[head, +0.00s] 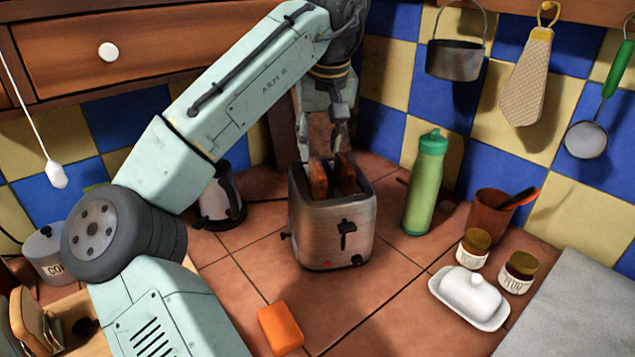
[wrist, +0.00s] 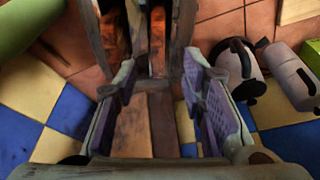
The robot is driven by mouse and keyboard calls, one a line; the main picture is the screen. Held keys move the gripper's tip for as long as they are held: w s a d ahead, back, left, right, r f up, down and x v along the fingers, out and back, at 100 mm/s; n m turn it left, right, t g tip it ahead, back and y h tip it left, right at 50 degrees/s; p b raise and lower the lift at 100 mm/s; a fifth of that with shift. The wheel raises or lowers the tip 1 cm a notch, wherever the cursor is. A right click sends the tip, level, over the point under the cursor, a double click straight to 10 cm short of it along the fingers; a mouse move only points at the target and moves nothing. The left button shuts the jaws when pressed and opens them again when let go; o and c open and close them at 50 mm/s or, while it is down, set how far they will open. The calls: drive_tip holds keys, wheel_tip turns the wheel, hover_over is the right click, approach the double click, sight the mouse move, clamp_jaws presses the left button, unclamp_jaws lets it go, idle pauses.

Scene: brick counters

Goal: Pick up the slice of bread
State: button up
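Two browned slices of bread, a left one (head: 318,180) and a right one (head: 346,174), stand upright in the slots of a metal toaster (head: 332,226), their tops showing. In the wrist view the toaster is at the top edge, with the slices (wrist: 158,32) partly cut off by the frame. My gripper (head: 322,154) points down just above the toaster, its fingers apart with nothing seen between them. In the wrist view my gripper (wrist: 160,68) is also open, with the slices beyond the fingertips. Whether a fingertip touches a slice I cannot tell.
A green bottle (head: 425,185) stands right of the toaster, a kettle (head: 218,200) left of it. An orange block (head: 280,328) lies in front. A butter dish (head: 468,300), two jars and a clay pot (head: 490,215) stand at right. Other bread slices (head: 30,318) are at lower left.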

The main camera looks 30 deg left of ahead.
sight(318, 165)
drive_tip(key=shift+x, duration=0.85)
drive_tip(key=b+x, duration=0.3)
drive_tip(key=x, duration=0.2)
drive_tip(key=shift+w+f, duration=0.15)
drive_tip(key=shift+c, duration=0.6)
clamp_jaws()
